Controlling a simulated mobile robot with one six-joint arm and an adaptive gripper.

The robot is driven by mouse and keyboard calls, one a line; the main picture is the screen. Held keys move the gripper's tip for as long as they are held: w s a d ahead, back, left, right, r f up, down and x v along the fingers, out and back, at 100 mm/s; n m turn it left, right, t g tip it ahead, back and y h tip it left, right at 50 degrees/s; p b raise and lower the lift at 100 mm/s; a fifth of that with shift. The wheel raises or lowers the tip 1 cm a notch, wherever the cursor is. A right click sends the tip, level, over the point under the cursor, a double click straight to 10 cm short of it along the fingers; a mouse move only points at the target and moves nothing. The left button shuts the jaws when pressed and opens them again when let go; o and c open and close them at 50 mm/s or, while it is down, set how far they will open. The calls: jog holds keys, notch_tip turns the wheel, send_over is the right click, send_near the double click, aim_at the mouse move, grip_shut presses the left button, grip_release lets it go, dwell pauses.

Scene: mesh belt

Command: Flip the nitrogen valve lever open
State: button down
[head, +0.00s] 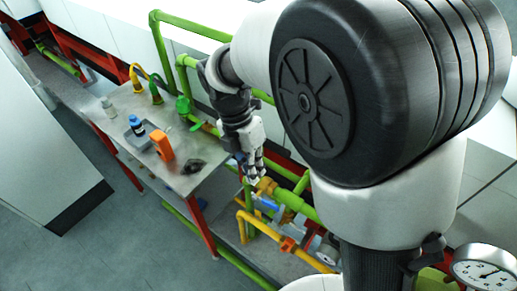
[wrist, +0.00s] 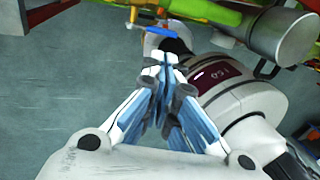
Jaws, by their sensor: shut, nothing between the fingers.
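My gripper (head: 254,172) is shut and empty, pointing down by the pipework beside the metal bench in the head view. In the wrist view, my gripper (wrist: 158,62) has its blue-grey fingers together. A blue lever (wrist: 160,31) shows just beyond the fingertips, with a small gap in the picture; I cannot tell if they touch. In the head view a small blue part (head: 268,203) sits on the valve pipework just below the gripper, near brass-yellow fittings. No label reading nitrogen is legible, and the lever's exact angle is hard to tell.
Green pipe (head: 296,204) and yellow pipe (head: 250,226) run low around the valve. The metal bench (head: 130,103) carries an orange device (head: 163,145), a blue-capped bottle (head: 137,125) and gas taps. A round gauge (head: 485,272) stands at lower right. Grey floor (head: 120,240) is open at left.

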aim_at(269, 205)
jog(key=b+x, duration=0.3)
jog(key=x, duration=0.9)
jog(key=shift+s+d, duration=0.15)
jog(key=shift+s+d+f+t+y+p, duration=0.35)
jog(key=shift+d+f+y+p, duration=0.1)
jog(key=shift+f+y, duration=0.1)
jog(key=shift+f, duration=0.2)
